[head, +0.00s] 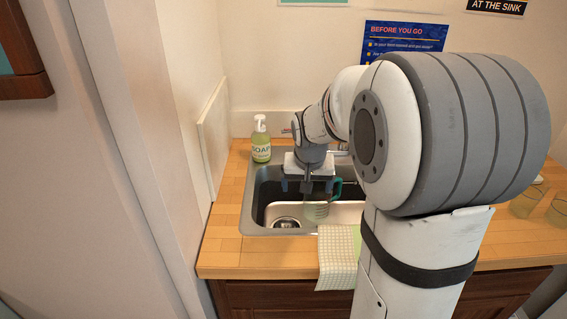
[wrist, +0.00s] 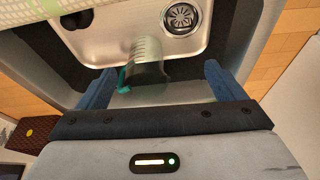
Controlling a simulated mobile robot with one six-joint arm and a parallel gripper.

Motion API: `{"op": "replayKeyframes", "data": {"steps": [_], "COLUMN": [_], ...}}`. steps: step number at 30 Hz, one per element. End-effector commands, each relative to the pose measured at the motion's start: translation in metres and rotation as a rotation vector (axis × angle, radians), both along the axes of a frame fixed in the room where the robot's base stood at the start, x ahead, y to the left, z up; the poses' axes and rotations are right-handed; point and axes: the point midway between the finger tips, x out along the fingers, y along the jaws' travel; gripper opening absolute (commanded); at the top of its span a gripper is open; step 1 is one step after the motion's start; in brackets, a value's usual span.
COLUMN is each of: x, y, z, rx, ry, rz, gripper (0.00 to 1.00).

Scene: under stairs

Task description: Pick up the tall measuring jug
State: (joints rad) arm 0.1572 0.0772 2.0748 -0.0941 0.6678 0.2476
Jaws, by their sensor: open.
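The tall measuring jug (head: 317,208) is clear with a green handle and stands in the sink basin, partly hidden by my gripper in the head view. It also shows in the wrist view (wrist: 147,55), with its markings, dark opening and green handle visible. My gripper (head: 308,187) is open above the sink, pointing down. In the wrist view its two blue fingers (wrist: 158,82) stand apart, with the jug between and just beyond them. I see no contact between the fingers and the jug.
The metal sink (head: 251,215) is set in a wooden counter (head: 225,232), with its drain (head: 286,223) left of the jug. A soap bottle (head: 261,140) stands behind the sink. A checked cloth (head: 337,255) hangs over the front edge. Amber glasses (head: 527,199) stand at the right.

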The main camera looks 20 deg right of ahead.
Motion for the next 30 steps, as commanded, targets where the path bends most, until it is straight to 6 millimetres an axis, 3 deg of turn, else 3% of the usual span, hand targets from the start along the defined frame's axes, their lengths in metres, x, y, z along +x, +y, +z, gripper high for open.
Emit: {"op": "replayKeyframes", "data": {"steps": [1,3,9,30], "x": [0.023,0.049,0.097,0.136], "y": [-0.015,-0.032,-0.069,-0.097], "z": [-0.009,-0.021,-0.05,-0.121], "rx": [0.001,0.001,0.003,0.004], "ry": [-0.006,-0.023,-0.06,-0.07], "rz": [-0.038,-0.084,-0.173,-0.202], "gripper": [0.94,0.99,1.0,1.0]}}
